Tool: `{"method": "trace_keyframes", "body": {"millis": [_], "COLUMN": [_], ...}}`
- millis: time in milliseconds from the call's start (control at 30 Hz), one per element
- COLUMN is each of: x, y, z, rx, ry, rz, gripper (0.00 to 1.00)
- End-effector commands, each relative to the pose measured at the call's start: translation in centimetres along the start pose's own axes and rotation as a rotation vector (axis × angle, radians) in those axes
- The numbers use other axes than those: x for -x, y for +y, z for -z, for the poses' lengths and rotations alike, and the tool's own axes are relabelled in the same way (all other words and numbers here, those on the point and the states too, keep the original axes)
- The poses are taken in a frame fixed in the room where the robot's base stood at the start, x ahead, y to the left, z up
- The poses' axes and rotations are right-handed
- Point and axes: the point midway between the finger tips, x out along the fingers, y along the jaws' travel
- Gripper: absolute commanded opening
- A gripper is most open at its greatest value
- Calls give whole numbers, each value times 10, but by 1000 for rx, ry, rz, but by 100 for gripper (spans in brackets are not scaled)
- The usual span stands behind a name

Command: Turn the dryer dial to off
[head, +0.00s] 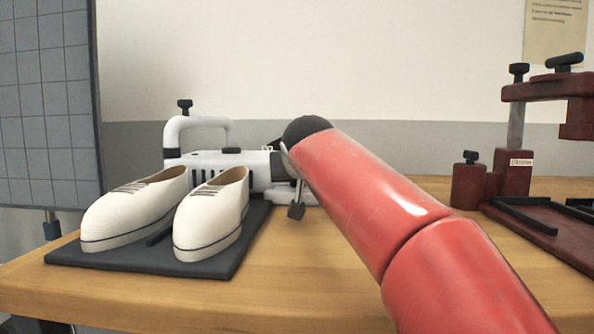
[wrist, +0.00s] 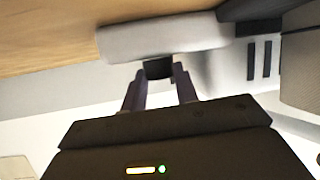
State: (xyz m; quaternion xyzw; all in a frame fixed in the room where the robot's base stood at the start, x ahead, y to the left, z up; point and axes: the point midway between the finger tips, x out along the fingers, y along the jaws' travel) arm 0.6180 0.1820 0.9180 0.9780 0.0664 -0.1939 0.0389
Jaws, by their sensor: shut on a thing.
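The dryer (head: 250,158) is a white machine with a looped handle and dark vent slots, behind the shoes at the back of the table. Its white housing (wrist: 165,38) fills the upper middle of the wrist view. The dial (wrist: 158,67) is a small black knob on that housing. My gripper (wrist: 158,78) has one finger on each side of the dial, closed on it. The fingers hide its sides, and I cannot read its setting. In the head view my red arm covers the dryer's right end, and the grip itself is not clear there.
A pair of white shoes (head: 212,215) stands on a dark mat (head: 160,262) in front of the dryer. A dark red press (head: 515,170) stands at the right. A grey gridded panel (head: 48,100) is at the left. The wooden table (head: 300,275) is clear at its front middle.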

Motion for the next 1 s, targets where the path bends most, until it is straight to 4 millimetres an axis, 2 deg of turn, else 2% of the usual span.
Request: {"method": "trace_keyframes", "body": {"millis": [367,400,467,767,867,1000], "x": [0,0,0,2,11,36], "y": [1,1,1,1,1,1], "z": [-1,-1,-1,0,0,0], "rx": [14,14,14,13,12,13], "ry": [3,3,3,4,6,7], "rz": [29,29,28,29,29,30], "gripper": [7,31,38,38,38,38]}}
